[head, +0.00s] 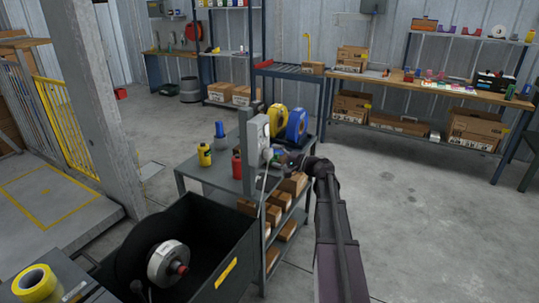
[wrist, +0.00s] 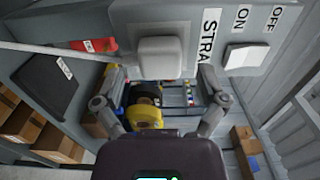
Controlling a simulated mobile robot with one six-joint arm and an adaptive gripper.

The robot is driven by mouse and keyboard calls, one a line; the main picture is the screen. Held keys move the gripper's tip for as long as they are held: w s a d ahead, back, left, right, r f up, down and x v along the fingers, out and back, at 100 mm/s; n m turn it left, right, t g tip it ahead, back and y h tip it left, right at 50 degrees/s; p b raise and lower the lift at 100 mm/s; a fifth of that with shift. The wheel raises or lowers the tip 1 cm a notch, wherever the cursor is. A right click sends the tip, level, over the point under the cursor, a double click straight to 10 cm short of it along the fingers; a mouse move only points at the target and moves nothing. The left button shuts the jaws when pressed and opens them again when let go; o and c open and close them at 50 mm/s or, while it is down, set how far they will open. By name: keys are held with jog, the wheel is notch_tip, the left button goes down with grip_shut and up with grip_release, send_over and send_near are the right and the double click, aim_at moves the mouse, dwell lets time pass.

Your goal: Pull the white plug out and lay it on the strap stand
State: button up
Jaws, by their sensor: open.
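The white plug (wrist: 160,57) sits against a grey switch box (wrist: 210,20) at the top of the wrist view, apparently seated in it. Its pale cord (wrist: 55,51) runs off to the left. My gripper (wrist: 161,74) is open, with one finger on each side of the plug; contact is not clear. In the head view my gripper (head: 275,158) is at the front of the grey box (head: 256,140) on its post, and hides the plug. No stand is clearly labelled as the strap stand; yellow (head: 277,119) and blue (head: 297,125) rolls stand behind the box.
The box bears a white rocker switch (wrist: 240,57) marked ON and OFF. A grey bench (head: 208,178) carries a yellow bottle (head: 205,155), a red bottle (head: 236,166) and a blue-topped item (head: 220,135). Cartons (head: 277,200) fill shelves below. Open floor lies right of my arm.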

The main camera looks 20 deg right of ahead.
jog(key=shift+x, duration=1.05)
dwell(0.4)
grip_shut()
jog(key=shift+s, duration=0.1)
jog(key=shift+v, duration=0.9)
jog(key=shift+s+d, duration=0.35)
jog(key=shift+s, duration=0.05)
jog(key=shift+s+d, duration=0.45)
jog(key=shift+s, duration=0.1)
